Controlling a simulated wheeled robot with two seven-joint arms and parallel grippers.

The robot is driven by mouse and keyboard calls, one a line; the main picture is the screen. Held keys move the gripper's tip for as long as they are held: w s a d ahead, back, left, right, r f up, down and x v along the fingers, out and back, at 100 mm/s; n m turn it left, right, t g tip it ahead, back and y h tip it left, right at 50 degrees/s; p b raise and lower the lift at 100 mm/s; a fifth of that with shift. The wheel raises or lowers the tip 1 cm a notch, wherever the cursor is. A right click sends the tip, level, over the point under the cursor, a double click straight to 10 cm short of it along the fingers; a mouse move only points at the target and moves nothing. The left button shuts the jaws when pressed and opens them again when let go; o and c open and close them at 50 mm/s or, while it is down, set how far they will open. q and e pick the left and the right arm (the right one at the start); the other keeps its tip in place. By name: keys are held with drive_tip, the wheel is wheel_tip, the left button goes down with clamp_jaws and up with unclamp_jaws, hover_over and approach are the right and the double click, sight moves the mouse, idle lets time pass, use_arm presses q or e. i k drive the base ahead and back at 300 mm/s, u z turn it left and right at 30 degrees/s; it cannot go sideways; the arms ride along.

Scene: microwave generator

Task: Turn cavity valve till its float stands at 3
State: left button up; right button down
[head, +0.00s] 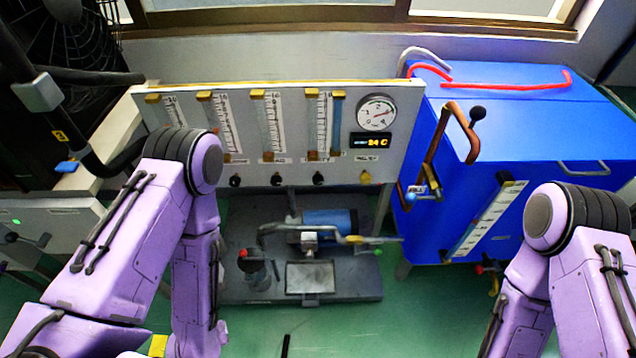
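A grey panel (388,92) at the back carries several upright flow tubes with white scales. The rightmost tube (337,105) is bluish, and the partly readable label below it ends in "ITY", which fits cavity. A black valve knob (319,178) sits below that label. I cannot make out the float's height against the scale. Two other black knobs (276,180) (235,180) sit to its left. My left arm covers the panel's lower left part. Both my forearms point down, away from the knobs, and neither gripper shows.
A round gauge (376,112) and a display reading about 24 C (372,141) are right of the tubes, above a yellow knob (366,177). A blue cabinet (530,120) with a bent copper pipe (436,150) stands right. A pump unit (328,222) sits on a dark base below.

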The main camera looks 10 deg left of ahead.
sight(317, 179)
drive_tip(key=k, duration=1.3)
drive_tip(key=z, duration=0.7)
drive_tip(key=i, duration=1.9)
drive_tip(key=u, duration=0.7)
